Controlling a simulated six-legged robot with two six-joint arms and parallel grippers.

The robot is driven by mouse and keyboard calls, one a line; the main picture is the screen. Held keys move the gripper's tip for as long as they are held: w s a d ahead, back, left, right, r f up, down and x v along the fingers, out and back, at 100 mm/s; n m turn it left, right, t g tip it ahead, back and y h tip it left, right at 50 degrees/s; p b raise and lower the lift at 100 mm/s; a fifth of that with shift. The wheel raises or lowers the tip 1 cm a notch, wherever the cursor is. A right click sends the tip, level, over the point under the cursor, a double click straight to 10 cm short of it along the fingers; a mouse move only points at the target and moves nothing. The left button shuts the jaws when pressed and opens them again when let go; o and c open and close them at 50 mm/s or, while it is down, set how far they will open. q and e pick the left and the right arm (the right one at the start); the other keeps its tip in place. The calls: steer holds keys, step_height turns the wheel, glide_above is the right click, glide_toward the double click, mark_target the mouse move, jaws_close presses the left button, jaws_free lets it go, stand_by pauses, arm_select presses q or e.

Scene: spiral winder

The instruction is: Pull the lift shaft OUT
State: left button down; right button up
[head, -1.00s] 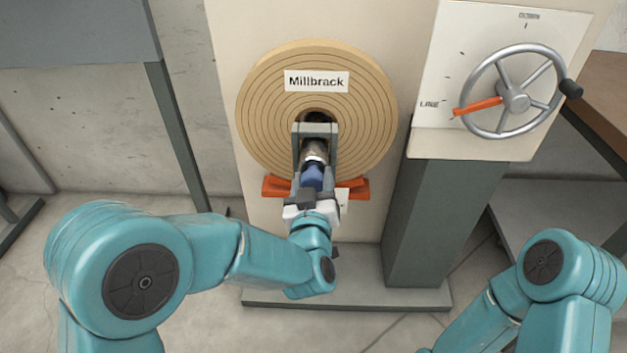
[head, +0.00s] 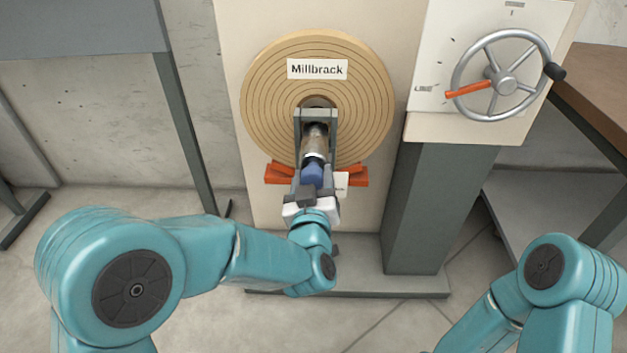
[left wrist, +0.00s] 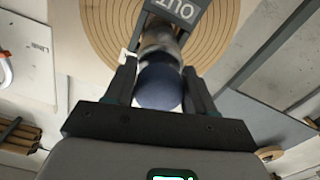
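The lift shaft (head: 315,142) is a metal rod with a blue knob (head: 313,174), set in a grey U-shaped bracket at the centre of the tan grooved disc (head: 270,100). My left gripper (head: 313,186) is at the knob, its fingers close on both sides. In the left wrist view the blue knob (left wrist: 158,87) sits between the two fingers, with the shaft (left wrist: 160,42) behind it. The word OUT (left wrist: 178,10) shows on the bracket there. My right arm is at the lower right in the head view; its gripper is out of view.
Orange-red blocks (head: 280,174) flank the bracket below the disc. A handwheel (head: 502,75) with an orange pointer is on the panel at right, above a dark post (head: 430,205). A brown-topped table (head: 600,95) stands far right, and a grey bench (head: 75,30) upper left.

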arm_select(q)
steer(key=shift+c, duration=2.4)
jaws_free()
steer(key=shift+s, duration=0.1)
steer(key=s, duration=1.6)
